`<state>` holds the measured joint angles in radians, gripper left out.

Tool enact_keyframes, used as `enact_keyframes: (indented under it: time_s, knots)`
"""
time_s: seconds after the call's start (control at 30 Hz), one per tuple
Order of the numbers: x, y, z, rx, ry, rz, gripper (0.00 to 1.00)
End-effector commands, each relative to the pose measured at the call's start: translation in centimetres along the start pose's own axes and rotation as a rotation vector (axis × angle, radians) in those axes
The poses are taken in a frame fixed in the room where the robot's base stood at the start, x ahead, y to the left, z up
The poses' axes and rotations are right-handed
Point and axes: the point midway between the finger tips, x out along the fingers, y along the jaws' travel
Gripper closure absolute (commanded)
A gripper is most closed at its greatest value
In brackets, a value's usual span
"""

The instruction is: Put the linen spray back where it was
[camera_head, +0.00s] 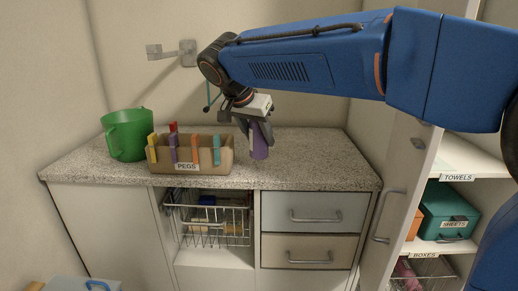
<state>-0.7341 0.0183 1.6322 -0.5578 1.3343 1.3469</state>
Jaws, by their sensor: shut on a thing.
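A purple bottle (259,146), which looks like the linen spray, stands upright at the counter just right of the pegs box. My gripper (257,126) comes down from above and is shut on its upper part, hiding the top. The bottle's base is at the counter surface (310,160); I cannot tell whether it touches.
A cardboard box labelled PEGS (188,167) holds several coloured pegs just left of the bottle. A green bucket (126,138) stands further left. Counter to the right is clear. An open cabinet door (410,165) stands beside shelves with a green SHEETS box (446,212).

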Motion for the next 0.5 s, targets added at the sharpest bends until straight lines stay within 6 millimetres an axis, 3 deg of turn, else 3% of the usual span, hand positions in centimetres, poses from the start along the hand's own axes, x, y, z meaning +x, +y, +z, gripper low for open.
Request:
enact_keyframes:
  time_s: [0.27,0.5]
  knots:
    - [2.9,0.0,1.9,-0.001,0.0,0.001,0.89]
    - [3.1,0.0,2.0,0.0,0.0,0.0,0.89]
